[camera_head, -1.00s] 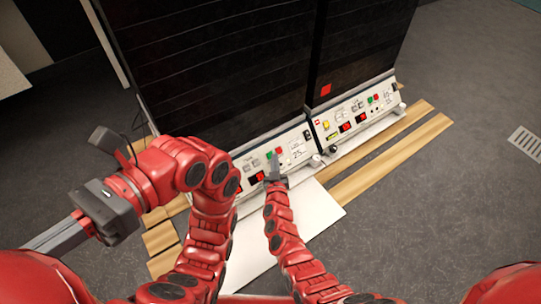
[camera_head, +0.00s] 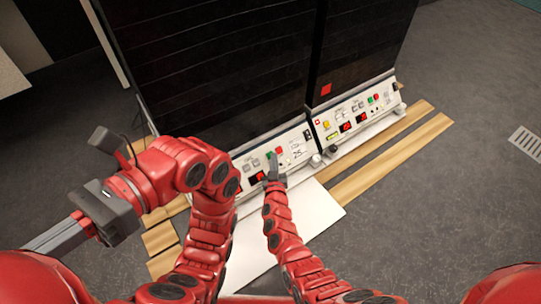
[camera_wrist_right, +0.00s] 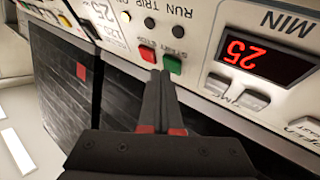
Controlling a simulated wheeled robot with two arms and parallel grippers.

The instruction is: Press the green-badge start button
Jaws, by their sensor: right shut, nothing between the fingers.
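The green start button (camera_wrist_right: 172,64) sits beside a red button (camera_wrist_right: 147,53) on the white control panel (camera_wrist_right: 200,22) of the nearer left shaker. My right gripper (camera_wrist_right: 161,72) is shut and empty. In the right wrist view its fingertips overlap the lower left edge of the green button; I cannot tell whether they touch it. In the head view this gripper (camera_head: 273,162) reaches up to the left shaker's panel and partly covers its buttons. I make out no green badge. My left arm's grey gripper housing (camera_head: 110,212) is at the left, away from the panels; its fingertips do not show clearly.
A second shaker stands at the right, with a red badge (camera_head: 326,89) on its dark front and its own panel (camera_head: 355,117). A red display (camera_wrist_right: 263,55) reading 25 and grey buttons lie right of the green button. Wooden strips (camera_head: 390,160) and a white sheet (camera_head: 315,212) lie on the floor.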

